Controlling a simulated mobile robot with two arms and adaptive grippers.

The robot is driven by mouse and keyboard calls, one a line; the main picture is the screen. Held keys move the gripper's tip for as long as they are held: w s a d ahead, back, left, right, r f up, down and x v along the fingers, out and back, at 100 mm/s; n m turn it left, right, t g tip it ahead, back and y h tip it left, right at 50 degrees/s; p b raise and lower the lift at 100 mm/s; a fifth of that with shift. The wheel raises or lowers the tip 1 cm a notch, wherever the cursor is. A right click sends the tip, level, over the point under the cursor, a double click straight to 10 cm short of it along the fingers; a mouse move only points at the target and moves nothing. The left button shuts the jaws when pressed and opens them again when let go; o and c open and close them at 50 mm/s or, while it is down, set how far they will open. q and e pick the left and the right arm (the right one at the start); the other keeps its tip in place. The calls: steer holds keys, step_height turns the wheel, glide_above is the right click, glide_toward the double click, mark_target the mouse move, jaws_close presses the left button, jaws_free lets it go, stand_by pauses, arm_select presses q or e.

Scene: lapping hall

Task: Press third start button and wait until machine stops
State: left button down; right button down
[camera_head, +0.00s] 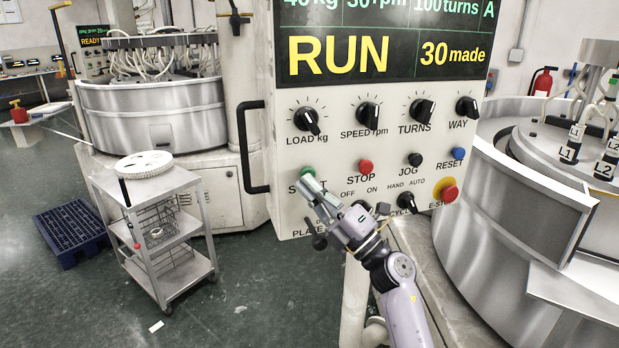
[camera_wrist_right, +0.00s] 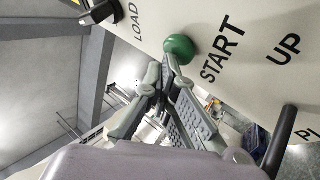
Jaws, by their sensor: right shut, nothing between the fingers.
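The control panel (camera_head: 335,150) of the nearest machine faces me. Its display (camera_head: 385,40) reads RUN in yellow, with "30 made" beside it. The green START button (camera_head: 308,172) is at the left of the panel's button row. My right gripper (camera_head: 310,185) is shut and empty, its fingertips just below the green button and covering part of the START label. In the right wrist view the green button (camera_wrist_right: 180,48) sits right at the fingertips (camera_wrist_right: 170,68); I cannot tell whether they touch it. My left gripper is not in view.
A red STOP button (camera_head: 365,167), black JOG, blue RESET (camera_head: 458,153) and a red-yellow E-STOP (camera_head: 446,190) are nearby. A door handle (camera_head: 253,147) juts out left of the panel. A steel trolley (camera_head: 160,185) stands further left, with a blue pallet (camera_head: 70,230) behind.

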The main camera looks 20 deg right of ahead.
steer(key=shift+s+p, duration=0.4)
steer(key=shift+s, duration=0.45)
steer(key=shift+s+d+p, duration=0.1)
steer(key=shift+s+p, duration=0.3)
steer(key=shift+s, duration=0.25)
steer(key=s+p, duration=0.1)
steer(key=s, duration=0.2)
steer(key=shift+s+d, duration=0.1)
steer(key=shift+s, duration=0.25)
stand_by(0.3)
